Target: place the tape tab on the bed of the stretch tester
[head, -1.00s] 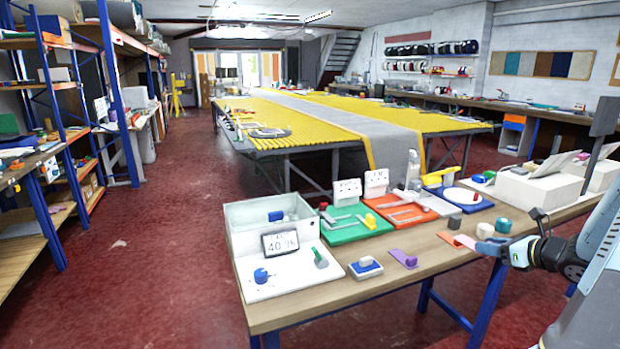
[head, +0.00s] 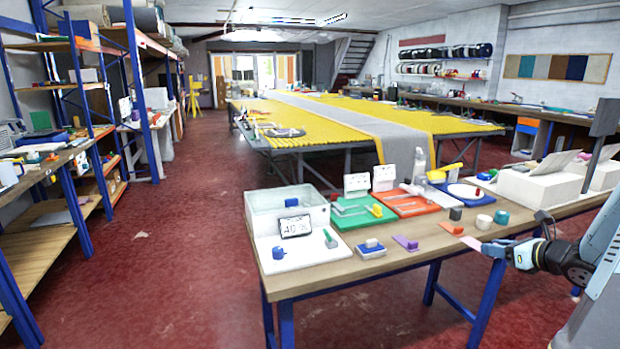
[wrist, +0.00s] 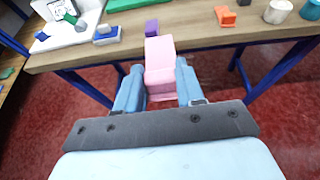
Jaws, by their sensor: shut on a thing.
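A pink tape tab (wrist: 159,66) with a raised block is clamped between the blue fingers of my gripper (wrist: 158,84) in the wrist view. In the head view the pink tab (head: 471,243) shows at the tip of my gripper (head: 490,250), near the front edge of the wooden table (head: 350,272). Farther back on that table are a green board (head: 347,219) and an orange-red board (head: 428,207), each with metal bars and a white display behind. I cannot tell for sure which is the stretch tester. Both beds are apart from my gripper.
A purple tab (head: 406,243) and an orange tab (head: 452,228) lie near the front edge. A white scale (head: 292,252) with a clear box stands at the left. Several cups and a blue-and-white block (head: 371,249) are close by. Red floor is clear at the left.

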